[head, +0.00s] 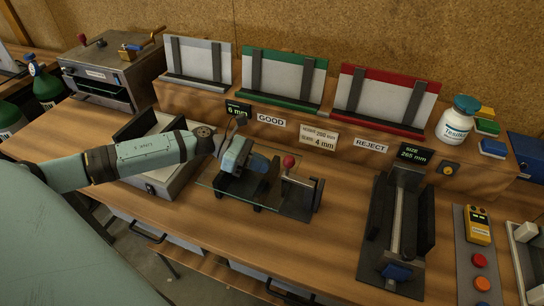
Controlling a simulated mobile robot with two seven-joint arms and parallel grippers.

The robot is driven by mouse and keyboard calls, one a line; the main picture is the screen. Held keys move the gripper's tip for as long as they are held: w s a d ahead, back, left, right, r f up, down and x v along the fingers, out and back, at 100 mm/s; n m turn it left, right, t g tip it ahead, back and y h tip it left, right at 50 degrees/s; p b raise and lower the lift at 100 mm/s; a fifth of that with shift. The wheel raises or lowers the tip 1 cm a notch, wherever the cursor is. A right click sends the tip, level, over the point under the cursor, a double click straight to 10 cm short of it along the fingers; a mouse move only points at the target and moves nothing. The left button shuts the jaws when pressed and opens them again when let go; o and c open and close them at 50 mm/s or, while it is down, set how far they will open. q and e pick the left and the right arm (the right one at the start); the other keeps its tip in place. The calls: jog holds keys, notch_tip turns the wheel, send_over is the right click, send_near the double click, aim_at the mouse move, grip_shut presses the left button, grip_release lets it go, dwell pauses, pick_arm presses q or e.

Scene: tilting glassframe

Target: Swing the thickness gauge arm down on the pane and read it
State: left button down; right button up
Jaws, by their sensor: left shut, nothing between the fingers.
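A flat gauge stand (212,184) with a glassy plate and dark upright blocks stands in the middle of the bench. A red ball knob (289,162) sits on a thin stem at its right side; it looks like the gauge arm's handle, but how the arm lies is hard to make out. My left gripper (262,164) is shut and empty over the stand, left of the knob and apart from it. It hides part of the stand. A dark display (238,110) behind reads 6 mm. I cannot clearly tell a separate pane on the stand. My right gripper is out of view.
Racks marked GOOD (289,77) and REJECT (382,97) stand on the shelf behind. A card (319,138) there reads 4 mm glass. A measuring fixture (407,215) and a button panel (480,258) are on the right. Bare bench lies in front of the stand.

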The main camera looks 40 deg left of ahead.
aim_at(287, 158)
pick_arm(q)
jog(key=shift+w+d+r+p, duration=0.2)
jog(key=shift+w+d+r, duration=0.15)
jog(key=shift+d+r, duration=0.25)
jog(key=shift+w+d+r+p, duration=0.2)
jog(key=shift+w+d+r, duration=0.15)
jog(key=shift+d, duration=0.35)
jog(key=shift+r+p, duration=0.4)
jog(key=shift+p, duration=0.05)
jog(key=d+r+y+p, duration=0.1)
jog(key=p, duration=0.1)
jog(key=r+y+p, duration=0.1)
jog(key=p, duration=0.1)
jog(key=shift+w+d+r+g+y+p, duration=0.2)
jog(key=shift+d+g+y+p, duration=0.1)
jog(key=shift+d, duration=0.1)
jog(key=shift+w+d, duration=0.1)
jog(key=shift+d, duration=0.4)
jog(key=shift+b, duration=0.3)
